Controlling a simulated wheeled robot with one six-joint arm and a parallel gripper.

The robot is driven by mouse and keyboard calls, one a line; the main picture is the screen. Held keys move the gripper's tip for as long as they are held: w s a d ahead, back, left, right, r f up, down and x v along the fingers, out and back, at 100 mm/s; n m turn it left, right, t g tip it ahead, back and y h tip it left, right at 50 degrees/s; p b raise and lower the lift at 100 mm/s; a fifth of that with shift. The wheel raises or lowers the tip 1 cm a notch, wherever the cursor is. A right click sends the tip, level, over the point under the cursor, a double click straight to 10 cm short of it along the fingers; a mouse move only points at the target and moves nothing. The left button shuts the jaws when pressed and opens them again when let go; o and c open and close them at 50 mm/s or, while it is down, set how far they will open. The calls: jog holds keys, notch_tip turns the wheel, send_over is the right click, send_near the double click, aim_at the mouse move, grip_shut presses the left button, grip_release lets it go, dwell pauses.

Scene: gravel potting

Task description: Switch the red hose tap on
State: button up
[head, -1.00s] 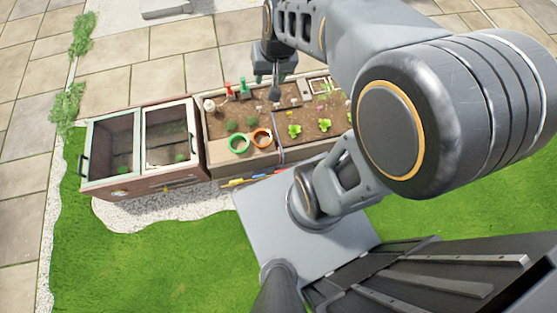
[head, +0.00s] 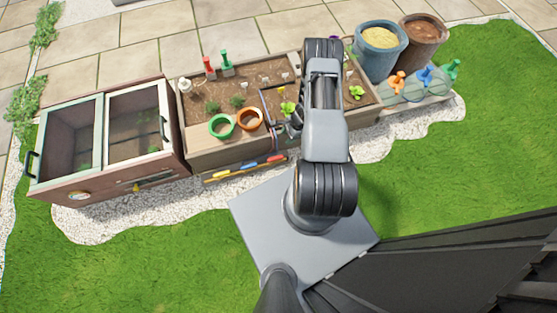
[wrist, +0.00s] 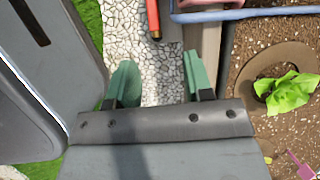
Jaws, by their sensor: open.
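A small red upright fitting (head: 209,67), which looks like the red tap, stands at the back left of the planter box (head: 190,149). A similar green fitting (head: 227,62) is just right of it. The lever position is too small to tell. In the wrist view my gripper (wrist: 158,66) is open, with two green fingers apart and nothing between them. It is over the gravel strip along the planter's front, well right of and nearer than the red fitting. In the head view the gripper is mostly hidden by my arm.
A green pot ring (head: 221,126) and an orange pot (head: 250,119) sit at the planter's front. A cold frame (head: 110,140) stands left. Two tubs (head: 381,50) stand back right. In the wrist view, a red-ended rod (wrist: 155,34) lies past the fingers and a leafy plant (wrist: 288,92) is right.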

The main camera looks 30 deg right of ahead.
jog(key=b, duration=0.1)
send_near(277, 158)
jog(key=shift+m, duration=0.3)
jog(key=b+x, duration=0.2)
jog(key=x, duration=0.1)
jog(key=b+x, duration=0.2)
jog(key=x, duration=0.1)
jog(key=shift+w+d+f, duration=0.1)
jog(key=shift+f, duration=0.35)
jog(key=shift+x, duration=1)
jog(key=shift+c, duration=0.5)
grip_shut()
